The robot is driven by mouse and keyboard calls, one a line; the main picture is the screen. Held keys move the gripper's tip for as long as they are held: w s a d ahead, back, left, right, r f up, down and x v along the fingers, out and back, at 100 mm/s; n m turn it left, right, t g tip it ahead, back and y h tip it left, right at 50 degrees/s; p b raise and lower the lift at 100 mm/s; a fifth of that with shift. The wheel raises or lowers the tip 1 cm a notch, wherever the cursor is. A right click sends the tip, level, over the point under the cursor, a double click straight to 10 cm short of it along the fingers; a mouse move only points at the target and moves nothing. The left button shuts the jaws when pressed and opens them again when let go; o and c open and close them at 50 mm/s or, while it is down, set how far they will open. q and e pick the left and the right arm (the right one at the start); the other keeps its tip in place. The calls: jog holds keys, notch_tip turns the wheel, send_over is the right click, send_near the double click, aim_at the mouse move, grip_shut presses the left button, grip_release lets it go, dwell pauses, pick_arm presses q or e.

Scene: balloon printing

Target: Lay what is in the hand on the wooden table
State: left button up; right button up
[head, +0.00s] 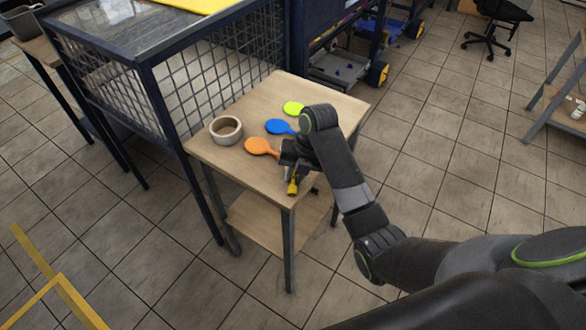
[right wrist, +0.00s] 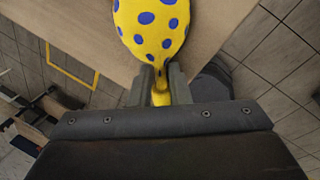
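My right gripper (head: 291,168) is over the front corner of the wooden table (head: 335,95). In the right wrist view its fingers (right wrist: 160,84) are shut on the neck of a yellow balloon with blue dots (right wrist: 150,32). The balloon's body extends beyond the fingertips over the table top. In the head view only a small yellow part (head: 293,186) shows below the gripper; the rest is hidden. I cannot tell whether the balloon touches the table. My left gripper is not in view.
On the table lie an orange balloon (head: 262,146), a blue balloon (head: 280,127) and a lime balloon (head: 293,108) in a row. A round bowl-like container (head: 226,136) stands at the left. A mesh-sided bench (head: 195,85) borders the table's left side. The table's far right part is clear.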

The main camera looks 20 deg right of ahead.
jog(key=shift+f, duration=0.2)
grip_shut()
